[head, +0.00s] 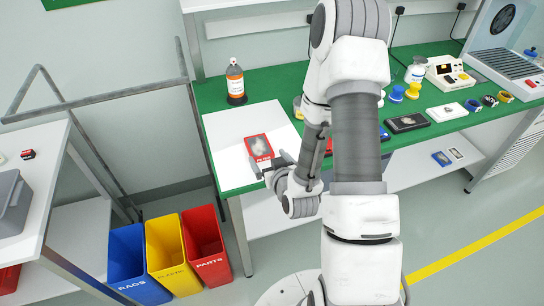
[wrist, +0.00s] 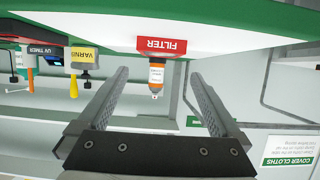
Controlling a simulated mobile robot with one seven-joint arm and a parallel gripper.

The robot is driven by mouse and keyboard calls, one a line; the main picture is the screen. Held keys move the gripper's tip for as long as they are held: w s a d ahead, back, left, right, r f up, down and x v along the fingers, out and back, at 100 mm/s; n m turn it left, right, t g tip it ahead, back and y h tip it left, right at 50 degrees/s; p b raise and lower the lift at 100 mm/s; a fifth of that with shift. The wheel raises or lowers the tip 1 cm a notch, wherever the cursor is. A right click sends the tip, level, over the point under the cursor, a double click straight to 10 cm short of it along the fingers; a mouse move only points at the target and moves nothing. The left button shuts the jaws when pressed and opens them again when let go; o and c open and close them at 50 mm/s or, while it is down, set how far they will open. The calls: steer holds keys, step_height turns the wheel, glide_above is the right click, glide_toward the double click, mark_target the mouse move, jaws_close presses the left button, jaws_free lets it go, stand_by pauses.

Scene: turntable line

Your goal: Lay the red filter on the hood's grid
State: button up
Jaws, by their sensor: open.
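The red filter (head: 258,147), a flat red-framed piece with a pale middle, lies on a white sheet on the green bench in the head view. In the wrist view, which is upside down, its red edge marked FILTER (wrist: 162,45) shows ahead of the fingers. My gripper (head: 272,167) is open at the filter's near edge in the head view. In the wrist view the two fingers of my gripper (wrist: 159,75) stand apart with nothing held between them. Whether they touch the filter I cannot tell. The hood's grid (head: 503,64) is at the far right end of the bench.
Bottles, a white device (head: 450,74), a dark tray (head: 407,123) and a white tray (head: 446,112) stand along the bench. Blue, yellow and red bins (head: 204,246) stand on the floor at left.

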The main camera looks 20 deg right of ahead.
steer(key=shift+p+v, duration=1.6)
steer(key=shift+p, duration=1.2)
